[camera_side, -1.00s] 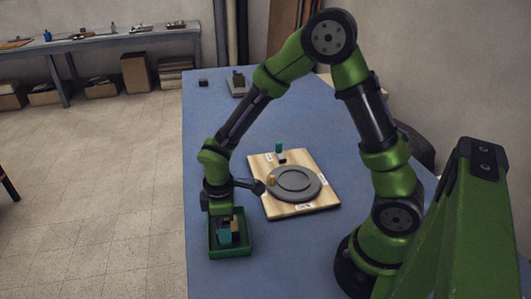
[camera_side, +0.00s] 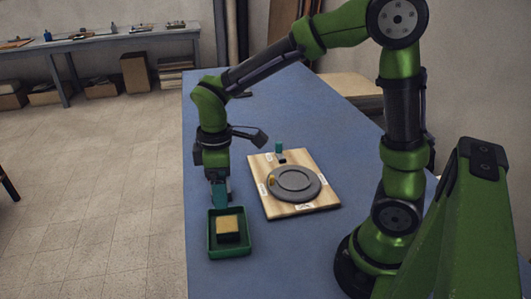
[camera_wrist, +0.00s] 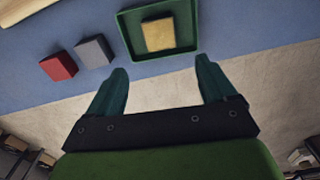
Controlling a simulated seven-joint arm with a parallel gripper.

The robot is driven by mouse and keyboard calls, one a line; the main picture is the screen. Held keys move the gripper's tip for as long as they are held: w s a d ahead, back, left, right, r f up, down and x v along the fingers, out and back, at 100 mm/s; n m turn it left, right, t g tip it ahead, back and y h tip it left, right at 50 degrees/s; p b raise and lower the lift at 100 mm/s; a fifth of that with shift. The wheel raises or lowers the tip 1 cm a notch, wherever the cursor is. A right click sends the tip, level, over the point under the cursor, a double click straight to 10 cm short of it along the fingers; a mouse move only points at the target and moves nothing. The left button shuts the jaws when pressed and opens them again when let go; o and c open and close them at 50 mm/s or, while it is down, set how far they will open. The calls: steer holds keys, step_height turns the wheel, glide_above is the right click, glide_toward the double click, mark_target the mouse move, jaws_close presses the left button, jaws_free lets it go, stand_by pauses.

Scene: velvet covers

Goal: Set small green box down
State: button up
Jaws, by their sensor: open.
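A green open-topped box (camera_side: 249,249) stands on the blue table at the front left. A tan block with a dark lower part (camera_side: 229,226) sits inside it, clear of its walls. The box (camera_wrist: 127,44) and block (camera_wrist: 158,35) also show at the top of the wrist view. My gripper (camera_side: 219,198) hangs above the box's far edge in the side view. Its teal fingers (camera_wrist: 162,68) are spread with nothing between them. A small teal-green piece (camera_side: 279,147) stands at the far edge of the wooden board.
The wooden board (camera_side: 323,205) carries a grey round plate (camera_side: 295,183) right of the box. A red block (camera_wrist: 59,67) and a grey block (camera_wrist: 94,51) lie left of the box in the wrist view. The table's left edge is close to the box.

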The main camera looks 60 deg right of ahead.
steer(key=s+d+r+m+t+y, duration=0.2)
steer(key=s+d+r+m+t, duration=0.2)
steer(key=s+r+m+t, duration=0.3)
steer(key=s+r+m, duration=0.3)
steer(key=s+m, duration=0.1)
steer(key=m, duration=0.1)
steer(key=shift+d+r, duration=0.15)
steer(key=shift+r, duration=0.05)
